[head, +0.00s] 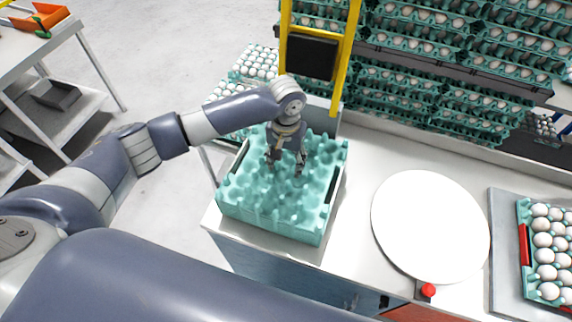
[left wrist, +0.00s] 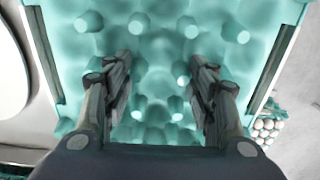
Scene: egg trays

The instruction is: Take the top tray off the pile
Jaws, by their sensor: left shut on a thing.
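A pile of empty teal egg trays (head: 272,215) stands on the left end of the counter, with its top tray (head: 318,165) showing rounded pegs and hollows. My left gripper (head: 285,170) points down into the middle of the top tray. In the left wrist view my left gripper (left wrist: 160,70) has its two fingers apart, shut on part of the top tray (left wrist: 160,25) between them. The fingertips sit down among the pegs, so the exact contact is partly hidden. The tray looks level on the pile. My right gripper is not in view.
A white round plate (head: 430,225) lies on the counter to the right. Beyond it is a tray of eggs (head: 545,250) on a grey plate. A yellow frame (head: 350,60) with a black panel rises behind the pile. Stacked egg trays (head: 400,95) fill the back.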

